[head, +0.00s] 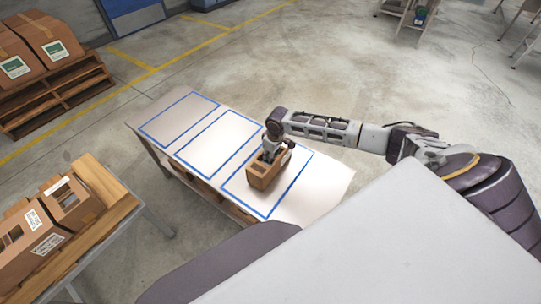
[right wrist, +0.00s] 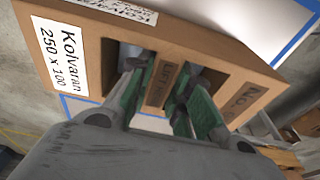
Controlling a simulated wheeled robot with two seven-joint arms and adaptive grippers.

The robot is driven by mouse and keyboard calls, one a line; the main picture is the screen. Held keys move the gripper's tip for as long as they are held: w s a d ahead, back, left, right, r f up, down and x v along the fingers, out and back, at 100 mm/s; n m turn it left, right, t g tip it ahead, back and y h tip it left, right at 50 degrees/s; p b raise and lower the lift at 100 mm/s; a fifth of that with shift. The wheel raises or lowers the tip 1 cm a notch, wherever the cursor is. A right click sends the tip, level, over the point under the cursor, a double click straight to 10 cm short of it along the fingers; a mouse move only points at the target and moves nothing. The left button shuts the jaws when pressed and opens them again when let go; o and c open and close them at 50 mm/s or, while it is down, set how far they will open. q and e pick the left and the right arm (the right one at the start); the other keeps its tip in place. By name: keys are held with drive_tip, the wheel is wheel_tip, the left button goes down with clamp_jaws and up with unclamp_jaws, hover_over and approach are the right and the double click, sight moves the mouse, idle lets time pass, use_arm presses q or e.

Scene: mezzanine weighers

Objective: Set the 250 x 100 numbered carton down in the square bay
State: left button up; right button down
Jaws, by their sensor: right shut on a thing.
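The carton (head: 262,176) is brown with cut-out openings in its top. My left gripper is out of view.
A wooden-topped stand (head: 112,205) with more brown cartons (head: 68,200) is at the lower left. A pallet (head: 60,92) with boxes (head: 45,38) stands at the upper left. The left and middle bays are empty.

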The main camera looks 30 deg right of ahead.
drive_tip(key=shift+f, duration=0.15)
drive_tip(key=c, duration=1.7)
unclamp_jaws()
drive_tip(key=o, duration=0.5)
drive_tip(key=shift+c, duration=0.2)
drive_tip(key=shift+s+d+r, duration=0.1)
drive_tip(key=shift+r, duration=0.8)
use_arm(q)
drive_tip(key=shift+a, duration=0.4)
use_arm(e)
wheel_tip(320, 180, up, 10)
drive_tip(key=s, duration=0.1)
drive_tip(key=shift+s+d, duration=0.25)
